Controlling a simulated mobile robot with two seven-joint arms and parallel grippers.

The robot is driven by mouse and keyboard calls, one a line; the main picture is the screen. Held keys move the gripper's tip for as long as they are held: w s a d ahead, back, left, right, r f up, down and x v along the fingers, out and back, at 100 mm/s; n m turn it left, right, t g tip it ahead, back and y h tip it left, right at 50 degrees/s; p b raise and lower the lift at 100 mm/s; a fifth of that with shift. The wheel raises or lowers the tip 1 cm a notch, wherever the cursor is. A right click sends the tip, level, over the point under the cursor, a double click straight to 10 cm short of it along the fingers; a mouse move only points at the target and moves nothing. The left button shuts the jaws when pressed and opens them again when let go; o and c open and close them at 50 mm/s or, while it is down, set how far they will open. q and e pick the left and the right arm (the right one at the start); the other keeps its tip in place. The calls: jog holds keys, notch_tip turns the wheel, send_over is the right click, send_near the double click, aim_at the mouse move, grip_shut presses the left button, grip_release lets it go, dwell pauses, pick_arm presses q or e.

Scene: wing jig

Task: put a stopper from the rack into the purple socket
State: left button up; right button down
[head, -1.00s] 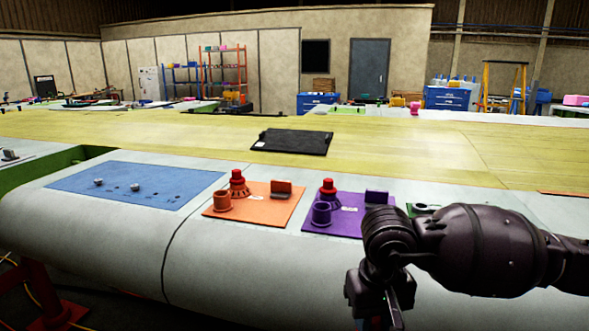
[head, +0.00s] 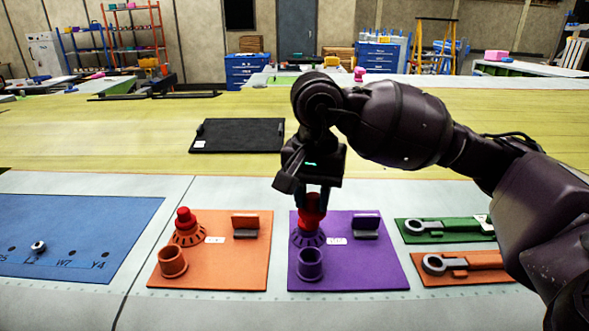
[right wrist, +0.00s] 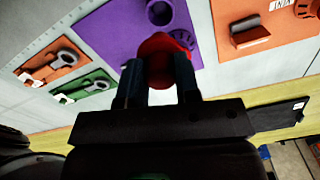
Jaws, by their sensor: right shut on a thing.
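My right gripper (head: 312,196) is shut on a red stopper (head: 311,213) above the slotted purple rack (head: 308,238). I cannot tell whether the stopper still touches the rack. The right wrist view shows the red stopper (right wrist: 163,58) between the two fingers (right wrist: 158,84), hiding what lies behind it. The purple socket (head: 310,264), a round open cup, stands just in front of the rack on the purple mat (head: 370,268). It also shows in the right wrist view (right wrist: 160,13) at the top. My left gripper is not in view.
Left of the purple mat, an orange mat (head: 238,272) holds an orange socket (head: 172,262) and a second red stopper (head: 184,217). A purple upright block (head: 366,228) stands right of the rack. Wrenches (head: 450,264) lie on mats further right.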

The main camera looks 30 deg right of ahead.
aim_at(312, 227)
jog(key=shift+w+r, duration=0.1)
jog(key=shift+w, duration=0.05)
jog(key=shift+s+f+b, duration=0.25)
jog(key=shift+f+b, duration=0.1)
jog(key=shift+f, duration=0.3)
notch_tip(312, 227, down, 4)
jog(key=shift+w+f+b, duration=0.1)
jog(key=shift+b, duration=0.75)
jog(key=shift+f+b, duration=0.7)
jog(key=shift+b, duration=0.2)
jog(key=shift+r+b, duration=0.15)
jog(key=shift+b, duration=0.15)
